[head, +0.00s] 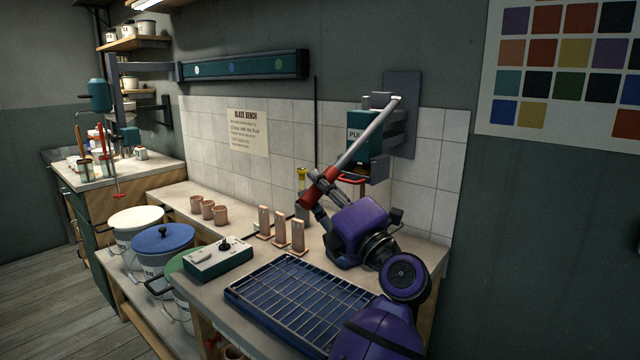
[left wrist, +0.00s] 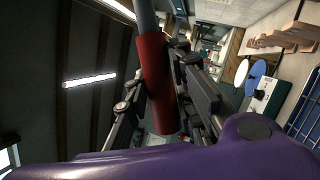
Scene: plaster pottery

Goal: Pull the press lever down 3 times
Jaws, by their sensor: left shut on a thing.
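The press (head: 365,143) is a teal box on a grey wall bracket above the back of the bench. Its grey lever (head: 368,132) slants from the upper right down to a red grip (head: 318,188) at the lower left. My left gripper (head: 316,196) is shut on the red grip. In the left wrist view the red grip (left wrist: 158,85) stands between the fingers of my left gripper (left wrist: 160,100), with the grey rod running up out of the picture. My right gripper is not in view.
A wire rack in a blue tray (head: 235,293) lies at the bench front, beside a control box (head: 218,258) with a black knob. Several small clay blocks and three cups (head: 208,209) stand behind. Lidded buckets (head: 162,240) stand at the left.

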